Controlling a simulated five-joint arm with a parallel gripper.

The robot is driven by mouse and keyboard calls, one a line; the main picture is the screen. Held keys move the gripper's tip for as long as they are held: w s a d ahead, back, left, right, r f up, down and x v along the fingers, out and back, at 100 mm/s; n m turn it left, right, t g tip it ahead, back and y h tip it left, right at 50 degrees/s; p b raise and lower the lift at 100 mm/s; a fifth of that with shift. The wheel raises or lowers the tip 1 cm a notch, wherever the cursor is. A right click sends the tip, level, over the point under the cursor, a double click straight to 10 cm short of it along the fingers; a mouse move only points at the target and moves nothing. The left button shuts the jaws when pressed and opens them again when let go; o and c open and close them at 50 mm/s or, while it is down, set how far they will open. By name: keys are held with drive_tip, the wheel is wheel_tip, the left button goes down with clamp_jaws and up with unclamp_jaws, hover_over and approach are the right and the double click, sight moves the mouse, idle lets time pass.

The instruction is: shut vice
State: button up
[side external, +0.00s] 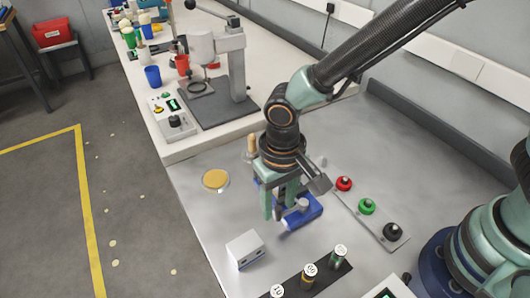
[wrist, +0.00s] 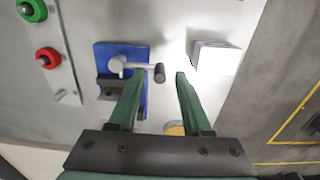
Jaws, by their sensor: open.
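The blue vice (side external: 303,213) lies on the grey worktop, partly hidden behind my gripper in the side view. In the wrist view the vice (wrist: 140,101) shows a blue base, a dark grey jaw block and a round grey hub. A grey handle bar (wrist: 138,67) runs right from the hub to a dark knob (wrist: 159,73). My gripper (side external: 279,212) is open and points down at the vice. In the wrist view the knob appears between the tips of my gripper (wrist: 159,76), with no grip on it. I cannot tell the height gap or how far the vice jaws stand apart.
A white box (side external: 246,250) stands in front of the vice, and an orange disc (side external: 215,179) lies to its left. A dark rack (side external: 322,282) holds numbered cylinders.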

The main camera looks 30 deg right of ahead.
drive_tip(key=shift+f, duration=0.45)
drive_tip(key=shift+c, duration=0.3)
clamp_jaws()
